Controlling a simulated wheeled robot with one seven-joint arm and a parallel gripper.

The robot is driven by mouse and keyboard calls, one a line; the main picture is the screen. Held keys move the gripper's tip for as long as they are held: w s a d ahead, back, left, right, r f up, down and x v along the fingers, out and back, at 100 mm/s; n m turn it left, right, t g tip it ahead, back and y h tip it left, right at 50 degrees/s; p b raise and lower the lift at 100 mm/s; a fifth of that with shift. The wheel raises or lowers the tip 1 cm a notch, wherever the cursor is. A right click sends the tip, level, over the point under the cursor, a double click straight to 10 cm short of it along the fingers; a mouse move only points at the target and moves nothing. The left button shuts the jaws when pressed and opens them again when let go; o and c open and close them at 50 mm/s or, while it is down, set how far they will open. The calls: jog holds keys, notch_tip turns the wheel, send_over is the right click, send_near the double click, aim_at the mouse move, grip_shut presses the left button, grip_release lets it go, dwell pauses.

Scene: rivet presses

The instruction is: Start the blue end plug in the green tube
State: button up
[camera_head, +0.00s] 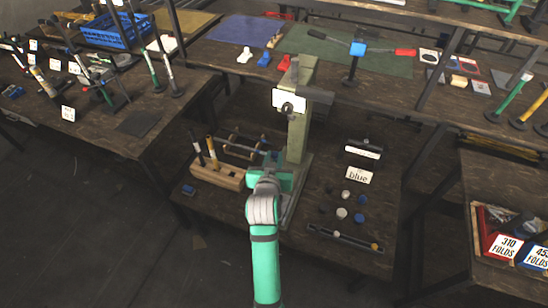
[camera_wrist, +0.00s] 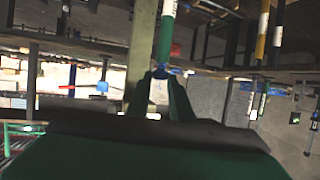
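My gripper (camera_wrist: 160,74) is in front of the grey-green press post, its fingers close together at the lower end of the green tube (camera_wrist: 167,38). A small blue piece, seemingly the blue end plug (camera_wrist: 160,73), shows between the fingertips, in line with the tube and touching or nearly touching it. I cannot tell how far it is inside. In the head view my gripper (camera_head: 270,172) is mostly hidden by my own wrist, and I cannot pick out the plug or this tube there.
The press (camera_head: 300,125) stands behind my gripper. A wooden rack (camera_head: 218,177) with upright tubes is to its left. Loose blue, white and dark caps (camera_head: 359,217) lie to the right by a "blue" card (camera_head: 358,176). A blue cap (camera_head: 188,190) lies at the left edge.

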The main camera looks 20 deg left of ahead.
jog(key=o, duration=0.5)
jog(key=shift+f, duration=0.1)
jog(key=v, duration=1.1)
jog(key=shift+f, duration=0.1)
